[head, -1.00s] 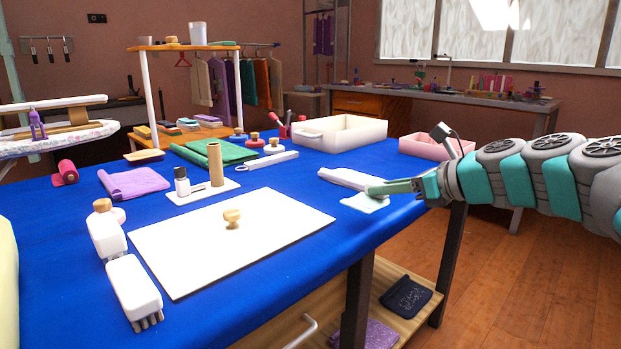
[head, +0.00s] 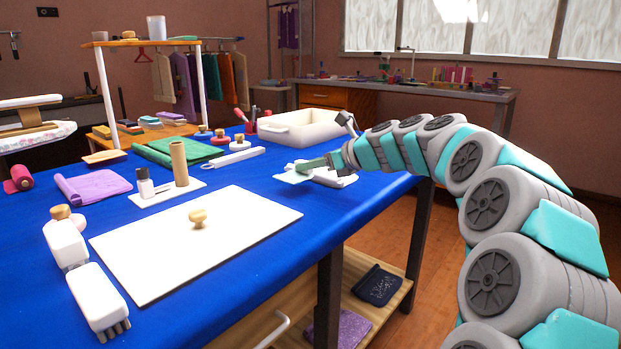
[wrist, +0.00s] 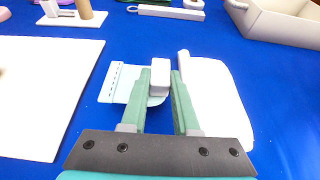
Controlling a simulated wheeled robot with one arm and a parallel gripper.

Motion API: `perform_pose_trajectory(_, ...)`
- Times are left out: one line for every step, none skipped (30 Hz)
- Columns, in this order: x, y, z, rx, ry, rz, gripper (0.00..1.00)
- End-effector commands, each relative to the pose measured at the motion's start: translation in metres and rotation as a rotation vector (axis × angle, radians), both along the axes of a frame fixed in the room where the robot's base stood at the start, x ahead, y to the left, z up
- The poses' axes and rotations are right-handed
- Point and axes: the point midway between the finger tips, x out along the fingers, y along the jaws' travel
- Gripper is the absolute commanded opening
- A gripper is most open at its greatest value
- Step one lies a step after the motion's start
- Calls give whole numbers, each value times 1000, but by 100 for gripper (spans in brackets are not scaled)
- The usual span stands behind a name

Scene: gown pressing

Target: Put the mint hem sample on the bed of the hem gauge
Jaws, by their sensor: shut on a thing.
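The mint hem sample (wrist: 116,84) is a small pale green sheet with a dashed stitch line along its left edge. A white block (wrist: 160,76) stands on its right side. My gripper (wrist: 159,72) is shut on the sample at this block, with a green finger on each side. In the head view the sample (head: 291,177) shows at my gripper's tip, over the blue table; whether it touches the cloth is unclear. A long white strip with a ring at one end (head: 236,157), which may be the hem gauge, lies farther left on the table.
A white cloth with a rolled edge (wrist: 218,105) lies close to my right finger. A white tray (head: 312,134) stands beyond my gripper. A large white board (head: 150,250) lies nearer left. A small plate (head: 146,199) bears a bottle and tube. Blue table is bare between the board and strip.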

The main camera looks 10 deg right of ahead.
Motion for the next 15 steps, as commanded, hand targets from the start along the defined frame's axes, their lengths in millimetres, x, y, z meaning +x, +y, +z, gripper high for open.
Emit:
perform_pose_trajectory(0,1,-4,1,1,1,0)
perform_pose_trajectory(0,1,-8,1,2,2,0)
perform_pose_trajectory(-1,1,-13,3,4,3,0)
perform_pose_trajectory(-1,2,-18,4,5,4,0)
perform_pose_trajectory(-1,2,-22,4,4,4,0)
perform_pose_trajectory(-1,1,-27,4,4,2,0)
perform_pose_trajectory(-1,1,-30,2,3,1,0)
perform_pose_trajectory(0,0,-33,1,2,0,0)
perform_pose_trajectory(0,0,-34,0,1,0,0)
perform_pose_trajectory(0,0,-35,-1,1,-1,0)
perform_pose_trajectory(0,0,-34,-2,0,-1,0)
perform_pose_trajectory(0,0,-34,-2,0,-1,0)
perform_pose_trajectory(0,0,-34,-2,0,-1,0)
perform_pose_trajectory(0,0,-34,-2,0,-1,0)
perform_pose_trajectory(0,0,-34,-2,0,-1,0)
